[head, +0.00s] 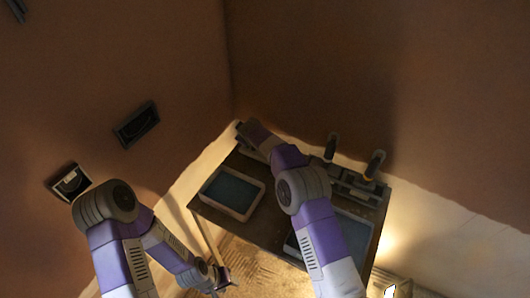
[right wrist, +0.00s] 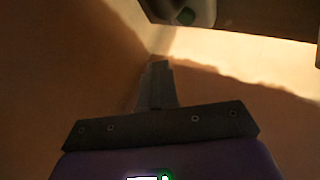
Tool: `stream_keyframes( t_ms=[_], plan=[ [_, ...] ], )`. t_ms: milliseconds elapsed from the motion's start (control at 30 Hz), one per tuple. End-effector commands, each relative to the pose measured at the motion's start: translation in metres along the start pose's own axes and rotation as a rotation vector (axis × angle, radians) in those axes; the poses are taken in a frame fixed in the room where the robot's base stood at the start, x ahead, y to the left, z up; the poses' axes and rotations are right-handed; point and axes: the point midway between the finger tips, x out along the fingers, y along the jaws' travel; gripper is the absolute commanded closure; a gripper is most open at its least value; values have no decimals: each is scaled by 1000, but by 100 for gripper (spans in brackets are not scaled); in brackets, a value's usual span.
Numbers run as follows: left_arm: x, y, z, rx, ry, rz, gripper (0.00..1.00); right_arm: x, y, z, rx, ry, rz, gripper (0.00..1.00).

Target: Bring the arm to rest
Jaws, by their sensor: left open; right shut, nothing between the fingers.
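My left arm, purple and grey, bends down at the lower left of the head view. Its gripper (head: 222,279) is open and empty, low beside the table's front left side. My right arm reaches up across the table, and its gripper (head: 252,132) is at the table's back left corner, close to the walls' corner. The right wrist view shows its fingers (right wrist: 157,85) shut together with nothing between them, pointing towards the wall corner.
The dark table (head: 212,217) bears a tray (head: 262,192) with a bluish inside and another (head: 366,228) partly behind my right arm. A rack at the back holds dark-handled tools (head: 331,147) (head: 375,164). Wall boxes (head: 136,124) (head: 70,183) are at left. A lamp (head: 390,291) glows at lower right.

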Motion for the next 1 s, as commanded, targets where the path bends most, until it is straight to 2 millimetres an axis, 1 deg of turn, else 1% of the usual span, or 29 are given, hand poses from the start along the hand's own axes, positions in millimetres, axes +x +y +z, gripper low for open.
stream_keyframes(
  t_ms=[33,133,667,767,867,1000],
  plan=[
    [-5,2,0,0,0,0,57,-6,4,-4,0,1,0,100],
    [-8,3,0,0,0,0,57,-10,7,-8,0,2,0,100],
    [-9,3,0,0,0,0,57,-11,8,-8,0,1,0,100],
    [-19,7,1,0,0,0,57,-18,13,-14,0,1,0,100],
    [-37,14,2,0,0,0,57,-32,24,-24,0,1,0,100],
    [-70,26,3,0,0,0,57,-57,42,-42,0,2,1,100]
  ],
)
